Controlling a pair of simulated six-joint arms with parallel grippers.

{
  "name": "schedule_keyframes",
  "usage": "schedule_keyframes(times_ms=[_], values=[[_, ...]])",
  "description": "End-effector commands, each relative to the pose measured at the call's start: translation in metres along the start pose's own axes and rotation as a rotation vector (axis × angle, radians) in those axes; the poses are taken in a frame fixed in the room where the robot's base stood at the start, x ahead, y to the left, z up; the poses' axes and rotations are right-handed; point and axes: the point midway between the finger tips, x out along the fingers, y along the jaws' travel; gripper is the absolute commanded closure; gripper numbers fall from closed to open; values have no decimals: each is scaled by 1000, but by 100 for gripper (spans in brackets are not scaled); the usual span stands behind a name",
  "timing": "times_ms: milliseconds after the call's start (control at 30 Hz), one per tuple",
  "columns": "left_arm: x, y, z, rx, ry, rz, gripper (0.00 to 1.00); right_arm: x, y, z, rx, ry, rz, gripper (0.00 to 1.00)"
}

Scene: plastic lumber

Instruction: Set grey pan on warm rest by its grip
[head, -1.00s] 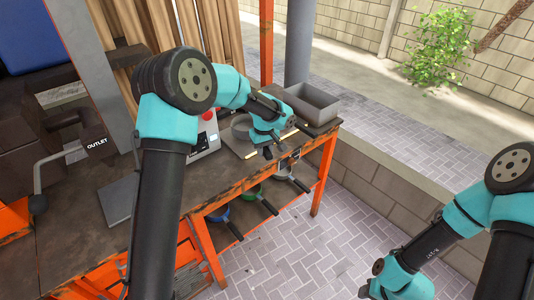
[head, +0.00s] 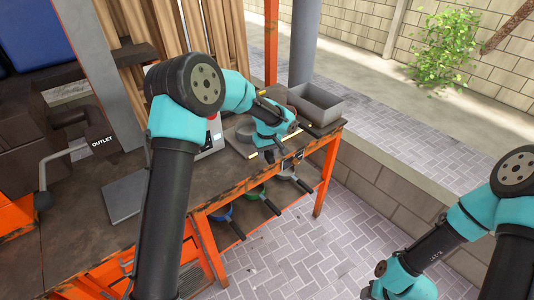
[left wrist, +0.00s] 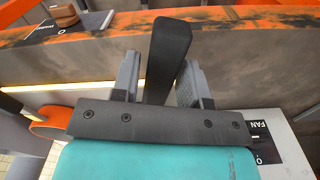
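My left gripper (head: 268,157) is low over the bench's front part. In the left wrist view a thick dark grip (left wrist: 167,55) stands between the two fingers of my left gripper (left wrist: 158,80), with a gap on its left side; the fingers look open around it. Its join to the pan is hidden. My right gripper is not clearly seen.
A grey open tray (head: 316,104) stands at the bench's right end. A white control box (head: 212,140) is left of the pan.

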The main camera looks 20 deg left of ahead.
Motion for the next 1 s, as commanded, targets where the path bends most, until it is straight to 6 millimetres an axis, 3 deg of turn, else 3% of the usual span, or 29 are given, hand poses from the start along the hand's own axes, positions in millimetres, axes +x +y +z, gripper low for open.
schedule_keyframes(times_ms=[167,567,767,1000], values=[[0,0,0,0,0,0,43,0,0,0,0,0,0,57],[-8,0,0,-1,1,1,43,0,0,0,0,0,0,57],[-35,1,0,1,1,2,43,0,0,0,0,0,0,57],[-81,1,0,0,2,2,43,0,0,0,0,0,0,57]])
